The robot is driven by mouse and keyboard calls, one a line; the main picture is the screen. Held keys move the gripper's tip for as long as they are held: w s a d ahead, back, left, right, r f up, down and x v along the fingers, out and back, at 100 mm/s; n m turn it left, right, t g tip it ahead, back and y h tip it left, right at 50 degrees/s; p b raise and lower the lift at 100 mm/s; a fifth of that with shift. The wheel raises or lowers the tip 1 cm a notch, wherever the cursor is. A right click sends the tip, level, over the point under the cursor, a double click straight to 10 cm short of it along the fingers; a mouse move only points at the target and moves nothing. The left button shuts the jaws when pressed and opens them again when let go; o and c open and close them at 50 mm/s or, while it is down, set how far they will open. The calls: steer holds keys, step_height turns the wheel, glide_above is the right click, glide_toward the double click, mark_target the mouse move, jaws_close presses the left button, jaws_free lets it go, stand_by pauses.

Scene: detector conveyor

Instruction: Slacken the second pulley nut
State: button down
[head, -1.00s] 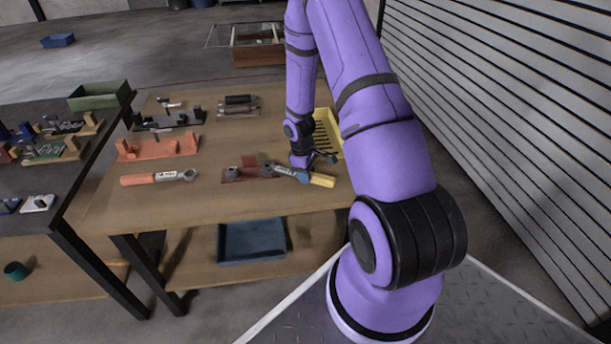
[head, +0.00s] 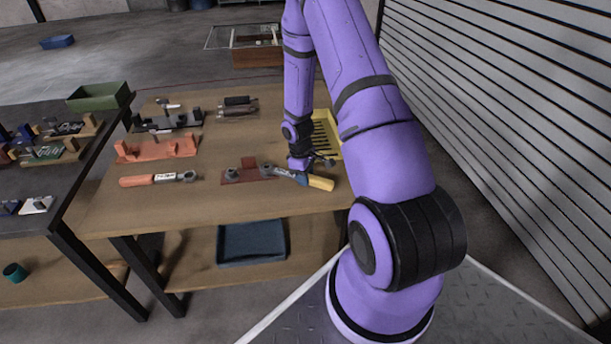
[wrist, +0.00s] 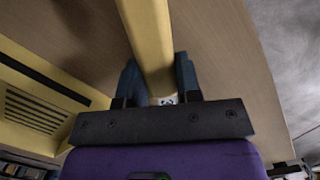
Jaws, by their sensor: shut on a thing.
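A wrench with a yellow handle (head: 320,183) lies level over the right part of the near wooden table. My gripper (head: 299,175) is shut on it between its handle and its ring end. In the wrist view the yellow handle (wrist: 150,40) runs up from between my dark blue fingers (wrist: 159,85). The ring end (head: 266,168) is over the right part of a dark red plate (head: 235,176). A grey nut or post (head: 248,163) stands on the plate left of the ring. Whether the ring sits around a second nut is too small to tell.
A wrench with an orange handle (head: 137,181) lies left of the red plate. An orange fixture (head: 155,149) stands behind it. A slotted yellow tray (head: 326,137) is close behind my gripper. The table front is clear. A blue bin (head: 252,242) sits on the lower shelf.

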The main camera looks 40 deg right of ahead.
steer(key=shift+r, duration=0.1)
steer(key=shift+r, duration=2.8)
